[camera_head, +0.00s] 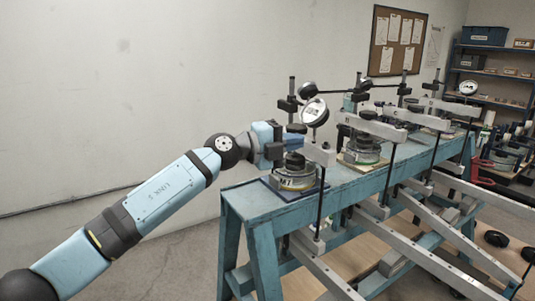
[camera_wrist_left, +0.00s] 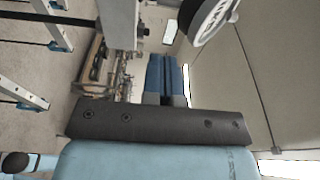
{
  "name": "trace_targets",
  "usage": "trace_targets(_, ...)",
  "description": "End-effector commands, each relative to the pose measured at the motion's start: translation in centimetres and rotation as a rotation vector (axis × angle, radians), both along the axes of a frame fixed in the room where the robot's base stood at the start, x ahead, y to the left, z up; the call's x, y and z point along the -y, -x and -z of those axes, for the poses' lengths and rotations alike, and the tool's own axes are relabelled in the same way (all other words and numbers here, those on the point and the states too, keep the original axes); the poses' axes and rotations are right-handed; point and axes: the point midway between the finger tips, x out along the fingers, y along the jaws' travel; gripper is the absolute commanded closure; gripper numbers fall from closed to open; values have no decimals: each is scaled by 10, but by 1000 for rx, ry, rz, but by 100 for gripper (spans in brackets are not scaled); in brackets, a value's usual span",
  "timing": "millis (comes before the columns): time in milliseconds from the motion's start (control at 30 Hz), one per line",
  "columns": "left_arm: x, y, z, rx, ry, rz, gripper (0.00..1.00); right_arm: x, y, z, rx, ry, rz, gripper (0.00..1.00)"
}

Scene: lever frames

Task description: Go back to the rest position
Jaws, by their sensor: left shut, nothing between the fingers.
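My left arm comes in from the left of the head view. Its gripper (camera_head: 292,140) is at the near end of the blue bench (camera_head: 243,201), by the nearest lever frame, level with the area just above its round base (camera_head: 295,176). The left wrist view shows its two blue fingers (camera_wrist_left: 167,62) lying side by side, closed with nothing between them. Whether the gripper touches the frame cannot be told. A round dial gauge (camera_head: 314,112) stands just right of the gripper. My right gripper is in neither view.
More lever frames stand along the bench, with long grey lever beams (camera_head: 375,124) and hanging rods. Lower beams (camera_head: 435,263) jut out at the front right. A blue shelf (camera_head: 490,75) and a cork board (camera_head: 397,40) are behind. The left side by the bare wall is open.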

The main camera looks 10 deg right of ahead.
Motion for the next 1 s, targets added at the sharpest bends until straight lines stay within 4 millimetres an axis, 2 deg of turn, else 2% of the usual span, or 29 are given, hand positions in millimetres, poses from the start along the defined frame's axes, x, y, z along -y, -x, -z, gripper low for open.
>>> trace_targets(33,-14,6,2,6,-3,-1,100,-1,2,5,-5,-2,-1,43)
trace_targets(100,-28,14,2,6,-3,-1,100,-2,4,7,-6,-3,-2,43)
trace_targets(300,-59,33,2,3,-1,-1,100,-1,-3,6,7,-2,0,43)
trace_targets(433,-72,40,2,3,-1,-1,100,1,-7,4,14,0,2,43)
trace_targets(600,-78,46,8,-31,36,1,100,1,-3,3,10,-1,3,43)
trace_targets(767,-86,56,33,-169,191,-14,100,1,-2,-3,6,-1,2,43)
trace_targets(1000,-127,65,91,-454,489,-147,100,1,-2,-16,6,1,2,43)
